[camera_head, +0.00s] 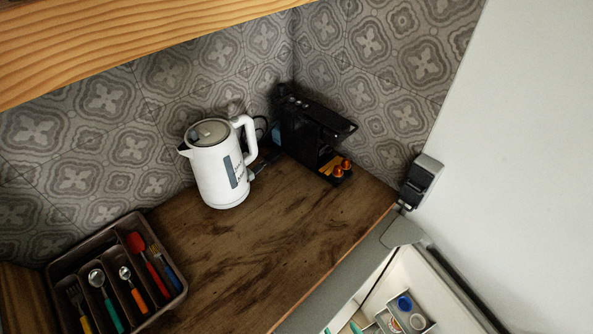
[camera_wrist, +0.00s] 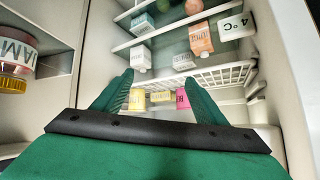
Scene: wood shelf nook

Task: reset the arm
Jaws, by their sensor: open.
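My gripper (camera_wrist: 159,78) shows in the wrist view with its two green fingers spread apart and nothing between them. It points into an open fridge, toward a white wire basket (camera_wrist: 215,76) and the shelves above it. A yellow item (camera_wrist: 137,100) and a pink item (camera_wrist: 182,98) show beyond the fingers, partly hidden by them. My gripper does not show in the head view.
In the fridge, an orange-pink carton (camera_wrist: 200,38) and a white carton (camera_wrist: 140,58) stand on shelves. A jam jar (camera_wrist: 16,50) is at the left. In the head view, a kettle (camera_head: 217,170), coffee machine (camera_head: 310,130) and cutlery tray (camera_head: 68,265) occupy the wooden counter (camera_head: 270,235).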

